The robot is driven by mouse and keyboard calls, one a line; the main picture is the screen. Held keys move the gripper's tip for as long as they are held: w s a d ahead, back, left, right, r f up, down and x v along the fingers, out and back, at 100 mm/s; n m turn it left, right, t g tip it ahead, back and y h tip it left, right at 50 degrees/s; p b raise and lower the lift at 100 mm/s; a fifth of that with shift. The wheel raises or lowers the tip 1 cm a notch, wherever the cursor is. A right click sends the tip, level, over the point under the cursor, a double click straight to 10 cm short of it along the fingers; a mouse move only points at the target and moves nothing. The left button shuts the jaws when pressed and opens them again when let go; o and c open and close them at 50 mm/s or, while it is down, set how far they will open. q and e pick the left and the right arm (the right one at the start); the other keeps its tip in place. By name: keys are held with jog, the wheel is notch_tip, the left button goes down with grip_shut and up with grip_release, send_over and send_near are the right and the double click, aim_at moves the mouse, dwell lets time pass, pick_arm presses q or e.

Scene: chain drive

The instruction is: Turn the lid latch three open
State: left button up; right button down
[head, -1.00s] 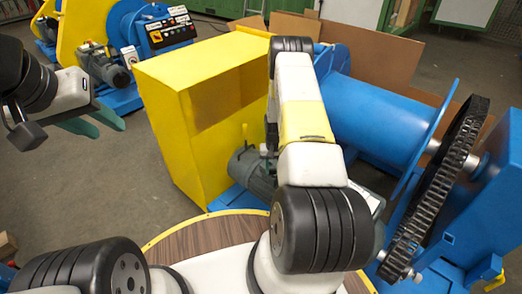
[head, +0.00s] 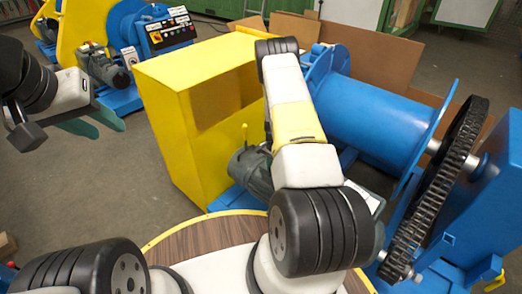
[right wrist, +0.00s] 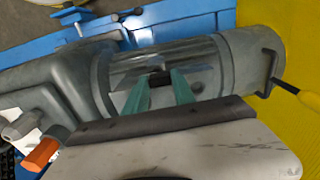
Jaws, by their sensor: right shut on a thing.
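The grey motor housing (right wrist: 235,60) lies across the right wrist view, with a glossy band round its middle. My right gripper (right wrist: 162,79) has its teal fingers shut on a small dark piece at this band, which looks like a lid latch. The fingers cover much of it, and its angle is hard to tell. In the head view the grey motor (head: 250,172) is partly behind my right arm, and the right gripper is hidden. My left gripper (head: 110,130) is at the far left, its fingers apart and empty, over the floor.
A yellow cabinet (head: 190,110) stands left of the motor. A blue drum (head: 365,115) and a black chain wheel (head: 440,190) are on the right.

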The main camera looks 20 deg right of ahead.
dwell(0.4)
jog(key=c, duration=1)
grip_release()
jog(key=shift+c, duration=0.2)
jog(key=shift+r, duration=3.9)
